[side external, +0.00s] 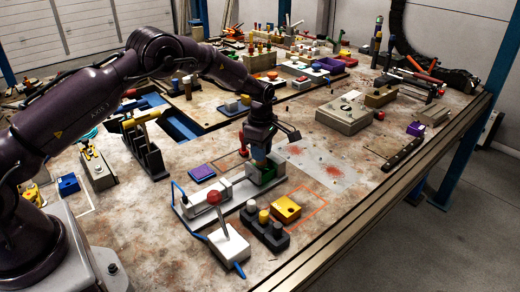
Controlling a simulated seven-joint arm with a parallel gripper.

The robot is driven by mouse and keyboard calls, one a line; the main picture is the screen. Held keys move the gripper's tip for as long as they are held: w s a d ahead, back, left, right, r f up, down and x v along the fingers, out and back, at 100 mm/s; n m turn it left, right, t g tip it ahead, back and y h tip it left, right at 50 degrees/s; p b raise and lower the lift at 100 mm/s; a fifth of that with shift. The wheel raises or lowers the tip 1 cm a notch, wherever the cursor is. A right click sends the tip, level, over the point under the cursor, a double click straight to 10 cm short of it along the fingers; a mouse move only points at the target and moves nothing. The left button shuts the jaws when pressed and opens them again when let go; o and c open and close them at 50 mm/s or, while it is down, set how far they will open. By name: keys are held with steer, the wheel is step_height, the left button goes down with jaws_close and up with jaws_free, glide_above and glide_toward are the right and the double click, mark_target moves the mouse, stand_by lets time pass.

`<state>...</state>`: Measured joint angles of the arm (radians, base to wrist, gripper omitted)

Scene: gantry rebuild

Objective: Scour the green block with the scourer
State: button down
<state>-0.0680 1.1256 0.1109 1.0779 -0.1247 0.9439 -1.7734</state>
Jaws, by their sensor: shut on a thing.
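My gripper (259,152) points down at the middle of the table, directly over the green block (267,177). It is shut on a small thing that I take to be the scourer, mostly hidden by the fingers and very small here. The green block sits at the right end of a grey clamp-like fixture (214,200). Its top is largely covered by my gripper. At this size I cannot tell whether the scourer touches the block.
In front stand a white joystick box (230,244) with a red knob, a dark button box (264,231) and a yellow block (286,209). A grey box (345,114) is behind right. The reddish-stained plate (322,166) is clear.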

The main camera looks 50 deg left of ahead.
steer(key=shift+d, duration=0.45)
steer(key=a, duration=0.2)
steer(key=shift+a, duration=0.3)
steer(key=d, duration=0.2)
steer(key=shift+d, duration=0.3)
steer(key=shift+a+r, duration=0.1)
steer(key=shift+r, duration=3.9)
steer(key=shift+a, duration=0.1)
